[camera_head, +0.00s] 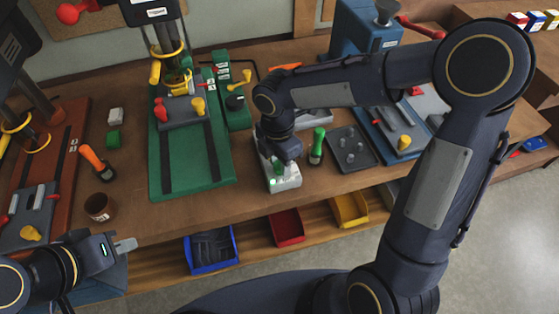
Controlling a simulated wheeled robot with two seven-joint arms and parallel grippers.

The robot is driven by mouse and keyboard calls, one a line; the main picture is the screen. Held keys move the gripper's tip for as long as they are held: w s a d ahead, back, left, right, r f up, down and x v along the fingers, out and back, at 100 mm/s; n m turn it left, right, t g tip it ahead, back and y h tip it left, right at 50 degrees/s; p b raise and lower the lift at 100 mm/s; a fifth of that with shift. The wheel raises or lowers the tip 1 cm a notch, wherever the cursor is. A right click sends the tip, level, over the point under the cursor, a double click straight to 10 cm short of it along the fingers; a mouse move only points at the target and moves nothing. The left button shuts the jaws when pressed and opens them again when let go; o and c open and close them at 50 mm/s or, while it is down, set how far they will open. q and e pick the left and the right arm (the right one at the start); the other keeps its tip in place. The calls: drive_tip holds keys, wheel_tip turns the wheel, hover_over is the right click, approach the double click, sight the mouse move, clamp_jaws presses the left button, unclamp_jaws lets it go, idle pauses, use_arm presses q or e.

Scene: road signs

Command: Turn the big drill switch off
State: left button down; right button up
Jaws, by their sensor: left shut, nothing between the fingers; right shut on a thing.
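A green drill press (157,187) stands in the middle-left of the bench, with yellow and red handles. A green switch panel (237,112) with labels and a yellow lever is beside it. I cannot tell which switch is the big drill's. My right gripper (279,168) points down at a pale grey box (284,184) in front of my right arm. It is shut on a green part at the box; its fingertips are partly hidden. My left gripper (125,245) is shut and empty at the lower left, in front of the bench edge.
A blue machine (357,45) is at the back right. A dark tray (352,149), a green-handled tool (317,146), an orange-handled tool (97,163) and a brown cup (100,207) are on the bench. Blue (187,268), red (287,227) and yellow (349,209) bins sit below.

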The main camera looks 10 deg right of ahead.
drive_tip(key=m+b, duration=0.1)
drive_tip(key=m, duration=0.4)
drive_tip(key=shift+m, duration=0.3)
drive_tip(key=shift+d+m+b, duration=0.1)
drive_tip(key=shift+m+b, duration=0.6)
drive_tip(key=shift+m, duration=1.4)
drive_tip(key=o, duration=1)
drive_tip(key=shift+c, duration=0.2)
drive_tip(key=shift+r, duration=0.1)
wheel_tip(320, 180, up, 8)
drive_tip(key=shift+w+f, duration=0.15)
drive_tip(key=shift+f, duration=0.05)
